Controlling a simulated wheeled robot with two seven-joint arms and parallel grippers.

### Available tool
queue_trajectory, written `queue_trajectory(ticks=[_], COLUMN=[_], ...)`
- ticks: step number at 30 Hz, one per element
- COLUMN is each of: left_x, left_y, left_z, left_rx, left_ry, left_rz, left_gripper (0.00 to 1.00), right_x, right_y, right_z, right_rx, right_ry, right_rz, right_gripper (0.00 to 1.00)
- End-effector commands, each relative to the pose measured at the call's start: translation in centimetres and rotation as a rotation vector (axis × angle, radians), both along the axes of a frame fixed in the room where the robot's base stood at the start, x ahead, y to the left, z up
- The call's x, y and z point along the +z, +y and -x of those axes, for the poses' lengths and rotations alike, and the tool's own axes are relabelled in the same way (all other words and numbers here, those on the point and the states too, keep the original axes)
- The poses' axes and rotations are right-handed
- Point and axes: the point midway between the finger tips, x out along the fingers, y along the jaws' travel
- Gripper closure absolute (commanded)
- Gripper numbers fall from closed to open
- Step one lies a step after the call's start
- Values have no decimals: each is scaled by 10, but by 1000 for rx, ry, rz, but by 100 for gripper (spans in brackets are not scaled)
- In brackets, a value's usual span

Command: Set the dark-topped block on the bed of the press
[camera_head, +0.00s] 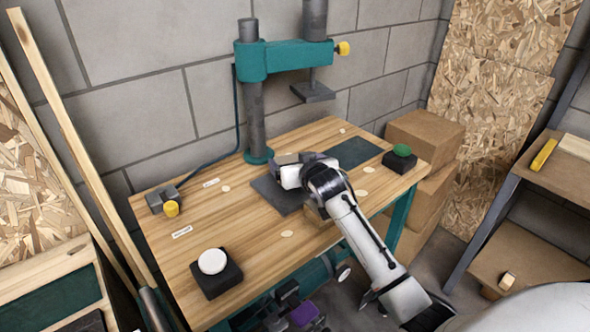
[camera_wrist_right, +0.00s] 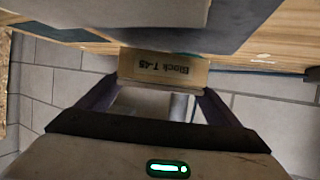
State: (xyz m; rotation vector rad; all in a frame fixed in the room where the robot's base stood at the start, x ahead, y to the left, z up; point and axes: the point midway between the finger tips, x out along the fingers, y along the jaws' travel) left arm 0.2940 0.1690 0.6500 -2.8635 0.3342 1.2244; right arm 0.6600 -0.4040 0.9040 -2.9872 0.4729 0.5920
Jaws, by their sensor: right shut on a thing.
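The teal press (camera_head: 255,62) stands at the back of the wooden bench, with its dark square press plate (camera_head: 312,92) raised. A flat dark grey plate, which looks like its bed (camera_head: 268,193), lies on the bench in front of the column. My right gripper (camera_head: 287,161) reaches over this plate and is shut on a small block. In the right wrist view the block (camera_wrist_right: 165,68) shows a tan side with the label "Block T-45" between the fingers. Its top is not clear there. I cannot tell whether the block touches the plate.
A black base with a white button (camera_head: 212,261) sits front left, and one with a green button (camera_head: 402,150) back right. A dark green mat (camera_head: 355,152) lies near the back. Another wooden piece (camera_head: 315,213) shows partly beneath my arm. Cardboard boxes (camera_head: 425,135) stand right.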

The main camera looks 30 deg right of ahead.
Motion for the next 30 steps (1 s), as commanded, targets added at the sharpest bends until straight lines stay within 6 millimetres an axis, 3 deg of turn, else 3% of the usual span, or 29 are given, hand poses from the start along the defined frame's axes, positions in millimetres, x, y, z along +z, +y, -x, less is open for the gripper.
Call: queue_trajectory(ticks=[4,17,18,20,30], left_x=[-1,-1,-1,-1,1], left_y=[0,0,0,0,0], left_z=[-1,-4,-4,-4,-3], left_rx=[0,1,1,0,0], left_ry=[-3,-8,-8,-8,-7], left_rz=[0,0,0,1,1], left_gripper=[69,69,69,69,69], right_x=[-20,-27,-27,-27,-21], right_y=[0,0,0,0,2], right_z=[0,0,0,0,3], right_rx=[0,0,0,0,1], right_ry=[2,1,2,2,1], right_rz=[-1,-1,-1,-1,-1], right_gripper=[40,40,9,0,0])
